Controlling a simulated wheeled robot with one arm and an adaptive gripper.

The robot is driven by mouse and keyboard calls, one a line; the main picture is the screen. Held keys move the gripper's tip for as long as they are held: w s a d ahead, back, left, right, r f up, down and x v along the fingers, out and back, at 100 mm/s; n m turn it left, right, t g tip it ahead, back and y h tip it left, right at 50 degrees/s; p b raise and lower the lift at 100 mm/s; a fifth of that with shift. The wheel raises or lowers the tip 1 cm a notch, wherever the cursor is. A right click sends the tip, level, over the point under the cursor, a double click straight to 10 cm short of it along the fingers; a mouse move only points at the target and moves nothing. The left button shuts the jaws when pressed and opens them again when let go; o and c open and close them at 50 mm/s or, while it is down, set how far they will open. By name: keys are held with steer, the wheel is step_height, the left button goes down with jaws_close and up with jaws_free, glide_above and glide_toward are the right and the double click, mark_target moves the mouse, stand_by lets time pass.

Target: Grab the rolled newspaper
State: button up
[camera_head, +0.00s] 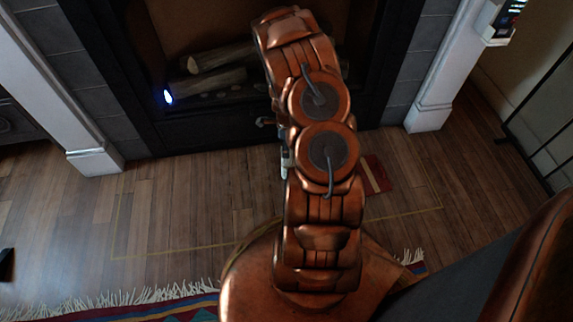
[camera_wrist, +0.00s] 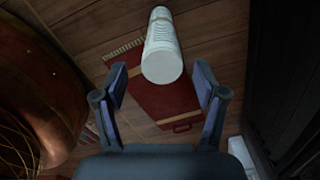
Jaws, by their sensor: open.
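The rolled newspaper (camera_wrist: 162,48) shows in the wrist view as a pale, whitish cylinder with one round end facing my camera. It lies across or just above a flat red item on the wooden floor; I cannot tell whether it touches it. My gripper (camera_wrist: 160,80) is open, with one finger to the left of the roll's near end and the other to the right. Gaps show on both sides, so neither finger is seen to touch it. In the head view my arm hides the gripper and most of the area around the roll.
The flat red item (camera_wrist: 160,100) looks like a book or case; its edge shows in the head view (camera_head: 376,172). A fireplace with logs (camera_head: 217,81) stands behind my arm. A fringed rug (camera_head: 120,308) lies in front. Wooden floor (camera_head: 185,205) to the left is clear.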

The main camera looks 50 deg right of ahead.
step_height(320, 180, down, 5)
steer(key=shift+w+r+b, duration=0.1)
steer(key=shift+w+b, duration=0.05)
steer(key=shift+b, duration=1.05)
jaws_close()
